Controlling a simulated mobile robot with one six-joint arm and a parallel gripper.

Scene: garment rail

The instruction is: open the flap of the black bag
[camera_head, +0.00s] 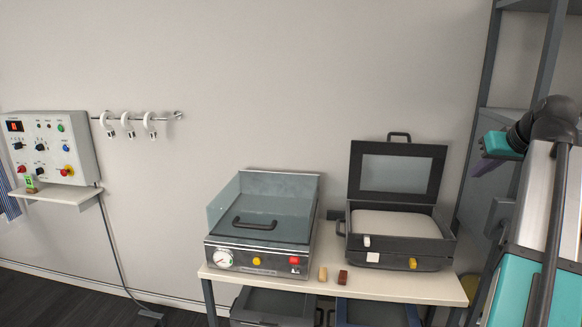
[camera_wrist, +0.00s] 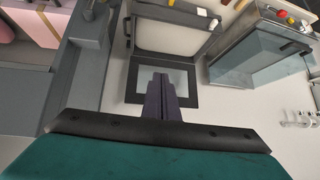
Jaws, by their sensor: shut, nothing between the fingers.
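I cannot make out a black bag or its flap in either view. My gripper (camera_head: 484,167) is at the right edge of the head view, beside the shelf rack and away from the table. In the wrist view its purple fingers (camera_wrist: 160,85) are together with nothing between them. Beyond the fingers is a dark case with a raised, windowed lid (camera_head: 357,172); that lid also shows in the wrist view (camera_wrist: 138,85). A gap separates gripper and case in the head view.
A clear-hooded machine (camera_head: 262,262) stands left of the case on a pale table (camera_head: 440,288). Two small blocks lie between their fronts. A rail with white rings (camera_head: 128,122) and a control box (camera_head: 82,150) are at left. A grey rack (camera_head: 488,70) stands right.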

